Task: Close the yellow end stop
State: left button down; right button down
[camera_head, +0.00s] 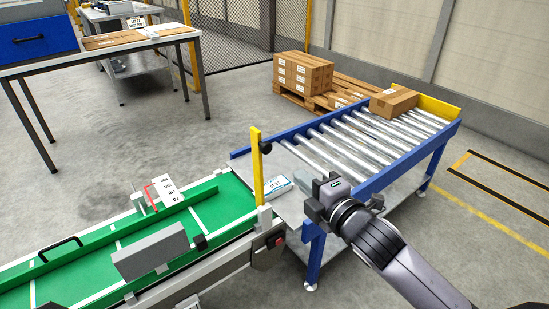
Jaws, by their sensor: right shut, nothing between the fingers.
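A yellow bar (257,166) stands upright at the joint between the green belt conveyor (222,208) and the roller table, with a black knob (266,148) near its top. It looks like the end stop, raised. A low yellow plate (437,107) also closes the far end of the roller table (352,135). My right gripper (316,200) is shut and empty, over the near end of the roller table, to the right of the upright bar and apart from it. My left gripper is not in view.
A blue-and-white package (274,187) lies at the transfer between belt and rollers. A cardboard box (393,102) sits at the rollers' far end. Stacked boxes (303,73) stand on a pallet behind. A grey workbench (100,52) is at the back left. Floor right of the rollers is open.

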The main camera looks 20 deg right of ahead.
aim_at(268, 149)
jog(key=b+x, duration=0.1)
jog(key=x, duration=1.1)
jog(key=shift+w+a, duration=0.2)
